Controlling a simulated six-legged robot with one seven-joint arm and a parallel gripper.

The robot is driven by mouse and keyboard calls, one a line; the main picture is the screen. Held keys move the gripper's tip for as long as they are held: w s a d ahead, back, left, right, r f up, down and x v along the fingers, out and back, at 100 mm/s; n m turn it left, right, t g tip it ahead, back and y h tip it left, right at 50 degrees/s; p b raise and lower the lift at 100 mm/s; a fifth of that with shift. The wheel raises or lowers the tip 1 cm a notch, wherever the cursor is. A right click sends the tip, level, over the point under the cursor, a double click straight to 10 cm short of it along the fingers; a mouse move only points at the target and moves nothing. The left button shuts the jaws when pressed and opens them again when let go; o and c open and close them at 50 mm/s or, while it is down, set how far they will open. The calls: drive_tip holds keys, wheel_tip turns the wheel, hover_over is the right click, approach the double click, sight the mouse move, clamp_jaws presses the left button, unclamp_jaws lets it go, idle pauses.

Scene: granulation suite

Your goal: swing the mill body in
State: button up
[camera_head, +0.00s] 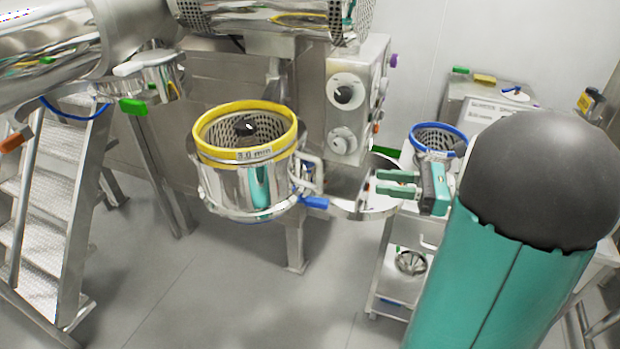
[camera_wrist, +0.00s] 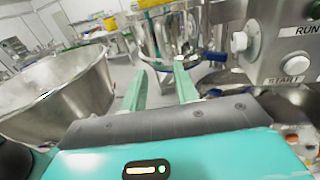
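The mill body (camera_head: 240,188) is a shiny steel drum with a yellow ring on top marked 3.0 mm and a perforated screen inside. It hangs at the end of a bracket on its right side, out from the steel machine. A blue-tipped handle (camera_head: 314,202) sticks out at its lower right. My gripper (camera_head: 378,182) is to the right of the drum and handle, its fingers pointing left and apart with nothing between them. In the wrist view the drum (camera_wrist: 172,38) is beyond the open fingers (camera_wrist: 160,80), and the blue tip (camera_wrist: 214,57) is to their right.
A control box (camera_head: 355,100) with buttons stands behind the drum; its START button (camera_wrist: 288,64) shows in the wrist view. Steps (camera_head: 45,215) stand at left. A cart with a blue-rimmed screen (camera_head: 438,138) is at right. The floor (camera_head: 210,290) in front is clear.

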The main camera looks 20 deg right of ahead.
sight(319, 182)
drive_tip(key=x, duration=1.4)
drive_tip(key=shift+w+r, duration=0.15)
drive_tip(key=shift+d, duration=0.1)
drive_tip(key=shift+c, duration=0.4)
clamp_jaws()
